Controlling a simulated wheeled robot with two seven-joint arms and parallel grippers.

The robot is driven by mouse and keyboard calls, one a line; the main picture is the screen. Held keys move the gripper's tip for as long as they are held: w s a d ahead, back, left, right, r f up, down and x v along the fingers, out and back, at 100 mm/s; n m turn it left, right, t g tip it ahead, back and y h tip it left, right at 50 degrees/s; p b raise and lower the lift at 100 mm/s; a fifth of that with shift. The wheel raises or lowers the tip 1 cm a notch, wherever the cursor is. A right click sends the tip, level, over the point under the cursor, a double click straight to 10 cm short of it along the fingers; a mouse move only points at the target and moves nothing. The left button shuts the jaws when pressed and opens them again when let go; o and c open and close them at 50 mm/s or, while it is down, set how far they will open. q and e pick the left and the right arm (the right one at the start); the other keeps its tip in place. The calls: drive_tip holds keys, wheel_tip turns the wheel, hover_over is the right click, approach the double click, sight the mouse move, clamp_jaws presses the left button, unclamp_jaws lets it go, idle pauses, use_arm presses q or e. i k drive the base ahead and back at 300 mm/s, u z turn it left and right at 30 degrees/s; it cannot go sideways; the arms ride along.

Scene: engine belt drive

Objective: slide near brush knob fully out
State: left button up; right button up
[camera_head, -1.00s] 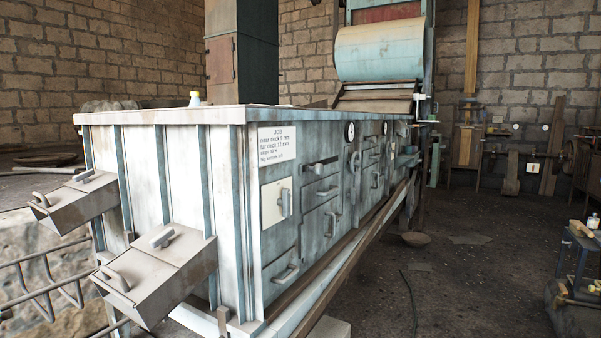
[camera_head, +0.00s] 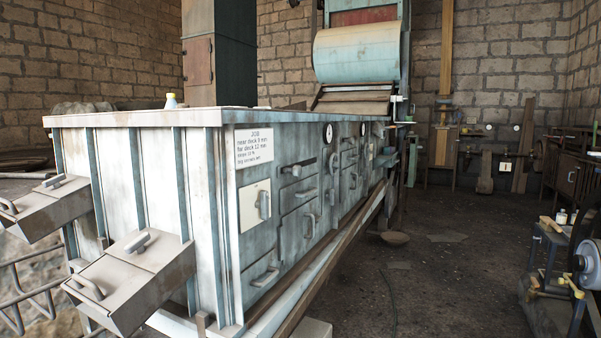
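A long pale machine body (camera_head: 135,185) with a worn light-blue and white finish fills the left and middle of the view. Its right face carries several doors and drawers with bar handles. A dark protruding handle (camera_head: 298,168) sits high on that face, right of the job sign. I cannot tell whether this or another fitting is the near brush knob. Neither of my grippers is in view.
A white job sign (camera_head: 254,147) is on the machine's near corner. Two lidded boxes jut from its left end, one a grey box (camera_head: 133,280). A bench with a wheel (camera_head: 588,268) stands at right. The dark floor (camera_head: 450,265) between is mostly clear.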

sight(295, 170)
drive_tip(key=z, duration=0.5)
drive_tip(key=k, duration=0.6)
drive_tip(key=z, duration=0.45)
drive_tip(key=i, duration=1.6)
drive_tip(key=u, duration=1.5)
drive_tip(key=i, duration=0.75)
drive_tip(key=u, duration=0.7)
